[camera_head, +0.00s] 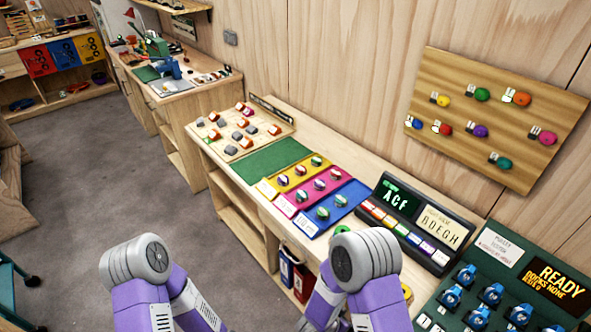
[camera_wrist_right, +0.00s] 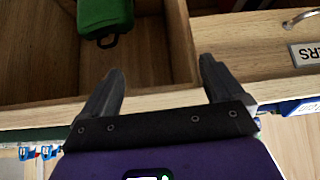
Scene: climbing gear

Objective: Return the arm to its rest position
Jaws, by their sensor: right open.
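My right gripper (camera_wrist_right: 161,65) shows in the right wrist view with its two dark fingers spread apart and nothing between them. It is over the wooden edge of an open compartment (camera_wrist_right: 50,58). My right arm (camera_head: 372,278) and my left arm (camera_head: 145,280) show in the head view as purple links with grey joints, bent at the bottom of the picture. Neither gripper shows in the head view; both are out of frame or hidden.
A green bag (camera_wrist_right: 103,14) with a black handle lies in the compartment. A labelled drawer front (camera_wrist_right: 306,53) is at right. The bench holds coloured mats (camera_head: 308,186), a display console (camera_head: 406,215) and a green tray (camera_head: 490,275). Grey floor (camera_head: 100,170) is clear at left.

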